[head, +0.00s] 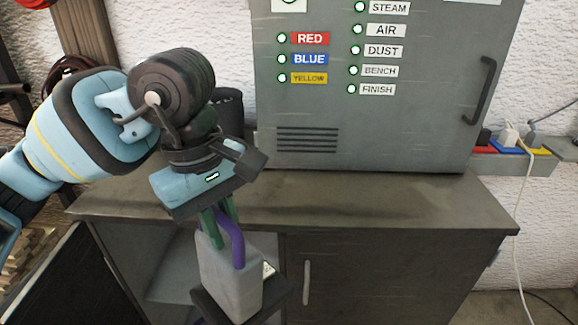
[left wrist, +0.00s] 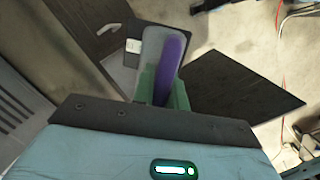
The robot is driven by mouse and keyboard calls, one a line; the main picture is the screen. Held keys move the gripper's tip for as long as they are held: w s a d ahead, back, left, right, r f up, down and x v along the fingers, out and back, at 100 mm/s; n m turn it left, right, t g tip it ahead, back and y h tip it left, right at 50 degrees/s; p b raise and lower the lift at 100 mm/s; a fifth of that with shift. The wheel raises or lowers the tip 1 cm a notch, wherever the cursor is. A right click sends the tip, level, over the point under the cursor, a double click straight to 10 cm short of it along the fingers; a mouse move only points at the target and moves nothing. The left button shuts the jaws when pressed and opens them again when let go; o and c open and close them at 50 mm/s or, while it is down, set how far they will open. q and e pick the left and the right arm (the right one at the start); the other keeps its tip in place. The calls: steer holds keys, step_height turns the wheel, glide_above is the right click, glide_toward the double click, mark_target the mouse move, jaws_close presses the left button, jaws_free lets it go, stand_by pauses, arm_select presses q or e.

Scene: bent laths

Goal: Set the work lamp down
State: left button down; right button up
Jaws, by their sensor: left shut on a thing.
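My left gripper (head: 220,222) points down in front of the workbench, its green fingers shut on the purple handle of the work lamp. The lamp has a pale grey block-shaped body (head: 228,275) and hangs below the fingers, slightly tilted. A dark part shows around its lower end; I cannot tell whether anything supports it. In the left wrist view the lamp's purple handle (left wrist: 172,62) sits between the green fingers, with the grey body behind it. My right gripper is not in view.
The dark workbench top (head: 390,205) is clear at the front right. Below it are an open compartment (head: 172,275) and a shut door with a handle (head: 307,282). A grey cabinet (head: 400,130) with labelled lights stands at the back. Plugs and a white cable (head: 522,185) are at right.

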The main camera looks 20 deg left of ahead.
arm_select(q)
steer(key=f+m, duration=0.1)
steer(key=f, duration=0.1)
steer(key=f+m, duration=0.2)
steer(key=f, duration=0.1)
steer(key=w+a+f+m, duration=0.1)
steer(key=f+m, duration=0.1)
steer(key=f, duration=0.1)
steer(key=shift+w+g, duration=0.1)
steer(key=shift+g, duration=0.3)
steer(key=f+m, duration=0.2)
steer(key=a+f+m, duration=0.1)
steer(key=f+m, duration=0.1)
steer(key=f, duration=0.1)
steer(key=f+m, duration=0.2)
steer(key=f, duration=0.1)
steer(key=shift+s+a+f+g+y, duration=0.2)
steer(key=shift+s+a+g+y, duration=0.1)
steer(key=shift+s+g, duration=0.1)
steer(key=shift+s+a+f+m, duration=0.1)
steer(key=shift+f+m, duration=0.5)
steer(key=shift+f, duration=0.05)
